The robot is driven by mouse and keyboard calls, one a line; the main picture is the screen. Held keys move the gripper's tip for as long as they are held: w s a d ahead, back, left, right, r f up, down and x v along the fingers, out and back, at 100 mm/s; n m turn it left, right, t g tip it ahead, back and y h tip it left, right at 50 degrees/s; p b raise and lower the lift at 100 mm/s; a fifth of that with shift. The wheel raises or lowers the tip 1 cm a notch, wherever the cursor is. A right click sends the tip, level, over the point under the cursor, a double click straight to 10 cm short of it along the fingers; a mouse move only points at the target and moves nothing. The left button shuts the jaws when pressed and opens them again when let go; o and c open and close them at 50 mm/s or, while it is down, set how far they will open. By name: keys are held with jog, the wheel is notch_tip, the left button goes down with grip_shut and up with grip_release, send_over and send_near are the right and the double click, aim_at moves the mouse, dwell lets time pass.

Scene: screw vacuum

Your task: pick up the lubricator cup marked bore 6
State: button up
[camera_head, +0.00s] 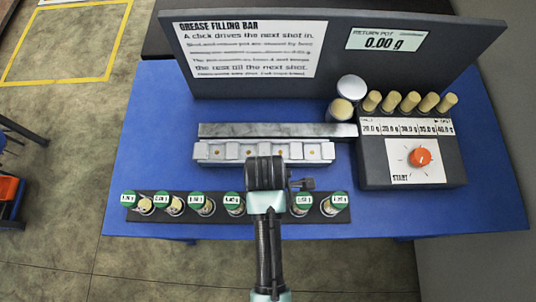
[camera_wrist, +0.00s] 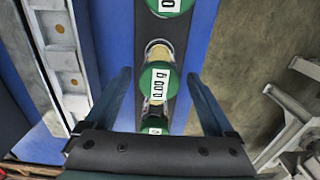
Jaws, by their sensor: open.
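A row of lubricator cups with green round tags, such as the leftmost cup (camera_head: 146,207), stands in a dark rack (camera_head: 185,214) along the table's front. The tags carry small white labels; I cannot read a bore mark on any. My gripper (camera_head: 267,176) hangs over the middle of the row in the head view, and my arm hides part of the rack. In the wrist view my gripper (camera_wrist: 158,76) is open and empty, its two fingers apart. One green-tagged cup (camera_wrist: 154,83) shows between the fingers, and I cannot tell how far below. Another tag (camera_wrist: 164,5) is beyond it.
A pale metal block (camera_head: 220,153) with several sockets lies behind the rack, before a grey bar (camera_head: 225,130). A dark dispenser (camera_head: 375,176) with an orange knob stands at the right. A cylindrical pot (camera_head: 351,88) is behind. The blue table (camera_head: 140,130) is clear at left.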

jog(key=shift+d+f, duration=0.15)
jog(key=shift+f, duration=1.35)
jog(key=shift+d+f, duration=0.1)
jog(key=shift+f, duration=1.4)
grip_shut()
